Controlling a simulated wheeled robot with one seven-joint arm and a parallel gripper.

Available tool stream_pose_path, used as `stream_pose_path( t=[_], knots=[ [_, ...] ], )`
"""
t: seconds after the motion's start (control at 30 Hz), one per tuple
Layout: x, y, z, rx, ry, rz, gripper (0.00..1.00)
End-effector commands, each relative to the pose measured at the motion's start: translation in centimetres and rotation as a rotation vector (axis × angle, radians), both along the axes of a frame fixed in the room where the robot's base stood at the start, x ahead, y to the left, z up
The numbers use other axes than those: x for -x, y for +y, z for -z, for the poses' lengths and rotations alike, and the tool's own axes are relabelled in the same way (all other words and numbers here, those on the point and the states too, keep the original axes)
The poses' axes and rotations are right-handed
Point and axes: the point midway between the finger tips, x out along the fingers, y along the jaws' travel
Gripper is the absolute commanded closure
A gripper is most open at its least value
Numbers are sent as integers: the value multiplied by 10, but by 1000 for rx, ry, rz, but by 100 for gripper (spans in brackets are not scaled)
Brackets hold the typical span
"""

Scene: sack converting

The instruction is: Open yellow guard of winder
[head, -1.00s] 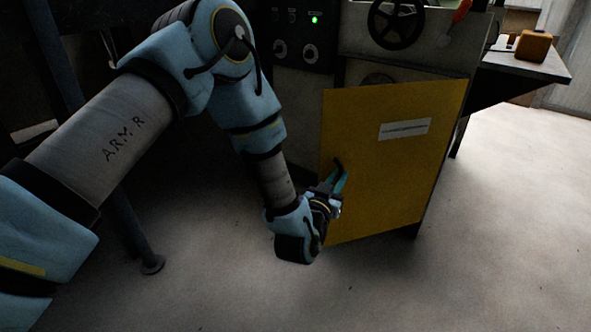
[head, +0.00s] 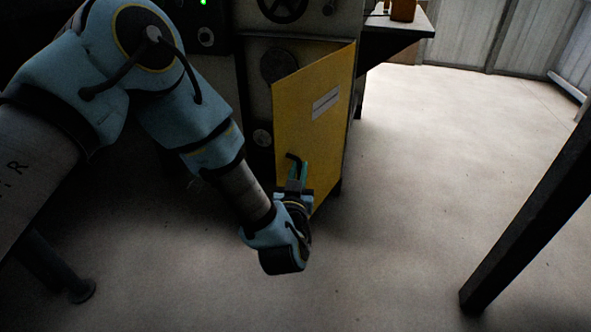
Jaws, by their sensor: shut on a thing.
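The yellow guard (head: 318,120) is a flat panel with a white label on the front of the winder (head: 258,105). It stands partly swung out, its left edge away from the machine and its right edge close to it. A dark round part and a lighter round part of the machine show in the gap at its left. My gripper (head: 297,172) is shut on the black handle (head: 292,157) near the guard's lower left edge. The fingers partly hide the handle.
A dark post (head: 530,225) stands at the right front. A table (head: 400,35) with an orange-brown object on it is at the back. A dark leg with a round foot (head: 80,290) stands at lower left. The pale floor to the right of the guard is clear.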

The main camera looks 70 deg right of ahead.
Motion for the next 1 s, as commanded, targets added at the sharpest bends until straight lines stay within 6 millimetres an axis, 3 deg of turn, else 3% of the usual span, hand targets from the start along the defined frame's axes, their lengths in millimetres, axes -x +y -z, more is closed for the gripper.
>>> stream_pose_path(
  t=[0.13, 0.17, 0.4, 0.77, 1.0],
  knots=[
    [0, -3, -5, 13, 0, 1, 100],
    [0, -3, -5, 13, 0, 0, 82],
    [0, -1, -3, 7, 0, 0, 56],
    [1, 7, -2, 2, 0, 1, 56],
    [10, 49, -3, 0, -1, 3, 56]
  ],
)
